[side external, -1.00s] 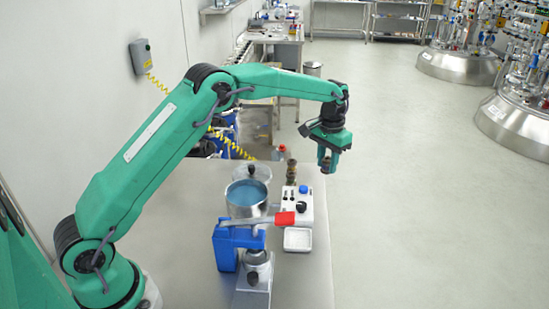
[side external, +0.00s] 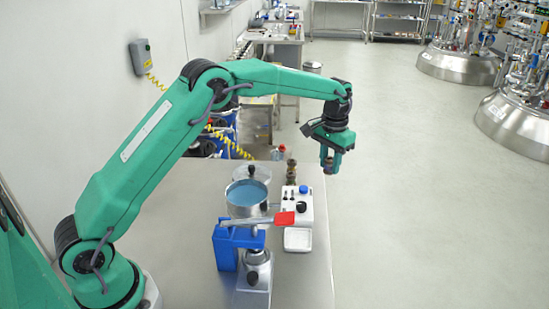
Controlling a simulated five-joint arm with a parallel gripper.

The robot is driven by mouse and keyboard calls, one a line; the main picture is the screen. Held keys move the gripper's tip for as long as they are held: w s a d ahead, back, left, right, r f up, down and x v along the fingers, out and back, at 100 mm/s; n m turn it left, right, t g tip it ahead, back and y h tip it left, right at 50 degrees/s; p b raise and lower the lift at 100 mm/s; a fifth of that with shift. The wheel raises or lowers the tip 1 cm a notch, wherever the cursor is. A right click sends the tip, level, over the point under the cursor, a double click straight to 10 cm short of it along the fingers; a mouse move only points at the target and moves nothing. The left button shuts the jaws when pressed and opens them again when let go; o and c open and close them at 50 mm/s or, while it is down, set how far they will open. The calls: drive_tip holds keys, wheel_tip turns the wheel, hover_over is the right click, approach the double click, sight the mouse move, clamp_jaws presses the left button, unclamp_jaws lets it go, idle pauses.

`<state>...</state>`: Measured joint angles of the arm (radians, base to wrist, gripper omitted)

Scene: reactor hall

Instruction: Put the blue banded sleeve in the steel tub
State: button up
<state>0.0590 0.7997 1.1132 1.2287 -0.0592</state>
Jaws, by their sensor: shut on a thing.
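My gripper (side external: 329,163) is at the right of the work table, fingers pointing down. It is shut on a small dark brown sleeve-like piece (side external: 328,170), held in the air near the table's right edge. The piece is too small here to make out a blue band. The round steel tub (side external: 232,209), with a blue inside, stands on the table to the left of and lower in the picture than my gripper. The piece is apart from the tub.
A brown upright piece (side external: 292,171) stands between the tub and my gripper. A white box with a dark knob (side external: 305,212) and a white tray (side external: 298,240) are right of the tub. A blue block (side external: 225,248) and a red-ended lever (side external: 284,218) are in front. The table's front right is clear.

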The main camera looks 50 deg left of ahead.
drive_tip(key=s+a, duration=0.2)
drive_tip(key=s, duration=2.1)
drive_tip(key=w+a+f, duration=0.1)
drive_tip(key=a+f, duration=0.1)
drive_tip(key=a, duration=0.1)
drive_tip(key=w+a+f, duration=0.1)
drive_tip(key=a+f, duration=0.1)
drive_tip(key=a, duration=0.2)
drive_tip(key=w+a+f, duration=0.2)
drive_tip(key=a, duration=0.1)
drive_tip(key=shift+a, duration=0.4)
drive_tip(key=shift+f, duration=0.15)
drive_tip(key=shift+f, duration=1.95)
drive_tip(key=shift+f, duration=0.1)
drive_tip(key=o, duration=1)
